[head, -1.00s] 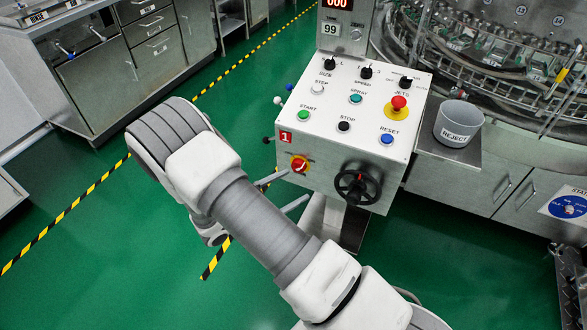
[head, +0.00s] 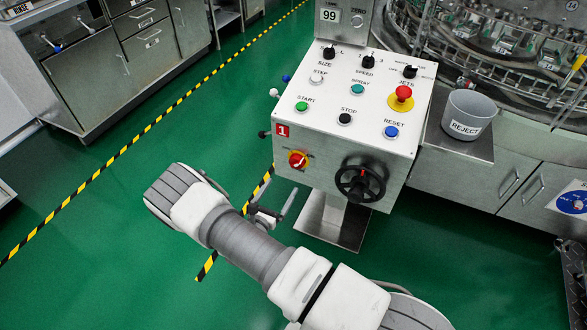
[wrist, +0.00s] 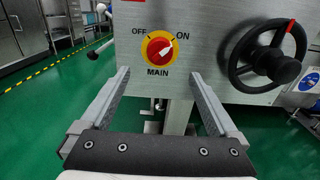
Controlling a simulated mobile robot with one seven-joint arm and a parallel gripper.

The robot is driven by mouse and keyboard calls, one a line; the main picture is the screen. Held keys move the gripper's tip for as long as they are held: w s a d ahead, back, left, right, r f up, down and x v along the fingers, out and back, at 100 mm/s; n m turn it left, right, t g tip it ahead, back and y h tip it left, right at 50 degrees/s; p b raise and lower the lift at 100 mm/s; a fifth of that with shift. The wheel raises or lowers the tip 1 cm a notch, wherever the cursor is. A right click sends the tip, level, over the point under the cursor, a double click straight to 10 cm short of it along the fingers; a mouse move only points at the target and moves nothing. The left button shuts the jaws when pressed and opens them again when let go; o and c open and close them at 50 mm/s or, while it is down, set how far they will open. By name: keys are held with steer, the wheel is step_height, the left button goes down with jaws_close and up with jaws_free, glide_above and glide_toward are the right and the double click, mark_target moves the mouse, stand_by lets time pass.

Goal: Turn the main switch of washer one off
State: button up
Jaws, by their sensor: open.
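The main switch is a red knob on a yellow disc, low on the front of the white control box (head: 345,105) marked with a red 1. It shows in the head view (head: 298,160) and in the wrist view (wrist: 159,48). In the wrist view its white pointer is tilted up and right towards ON; OFF is at the upper left and MAIN is below. My gripper (wrist: 160,76) is open and empty, its fingers apart below and to either side of the knob. In the head view my gripper (head: 276,196) is below and left of the switch, apart from it.
A black handwheel (head: 360,180) sticks out right of the switch. Several buttons and a red emergency stop (head: 401,98) are on the sloping top. A grey REJECT bin (head: 468,115) stands at right. The green floor at left is clear.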

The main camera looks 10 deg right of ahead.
mark_target(294, 166)
steer(key=b+x, duration=0.1)
steer(key=x, duration=0.9)
steer(key=shift+w+d+b, duration=0.1)
steer(key=shift+w+b, duration=0.1)
steer(key=shift+b, duration=0.15)
steer(key=c, duration=1.4)
steer(key=shift+o, duration=0.2)
